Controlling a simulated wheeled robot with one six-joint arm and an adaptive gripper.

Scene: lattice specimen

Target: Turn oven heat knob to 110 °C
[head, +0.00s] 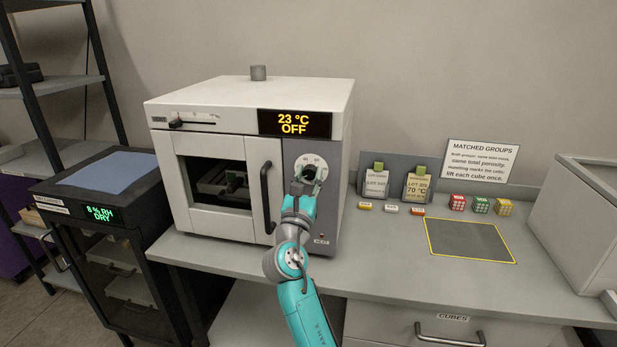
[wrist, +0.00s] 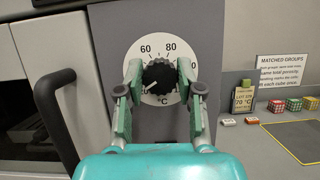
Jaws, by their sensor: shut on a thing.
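The oven (head: 215,100) stands on the bench, and its display (head: 295,123) reads 23 °C OFF. The black heat knob (wrist: 158,76) sits in a white dial (wrist: 157,52) on the grey control panel. On the dial 60 and 80 are readable; my fingers partly cover the lower numbers. The knob's white mark points to the lower left, near a partly hidden 20. My gripper (wrist: 159,79) is shut on the knob, one finger on each side. In the head view my gripper (head: 303,186) covers much of the dial.
The oven's black door handle (head: 266,197) stands out left of the panel. To the right are tags on a stand (head: 397,172), several small cubes (head: 480,205) and a yellow-edged mat (head: 470,240). A dry cabinet (head: 100,225) stands at the left.

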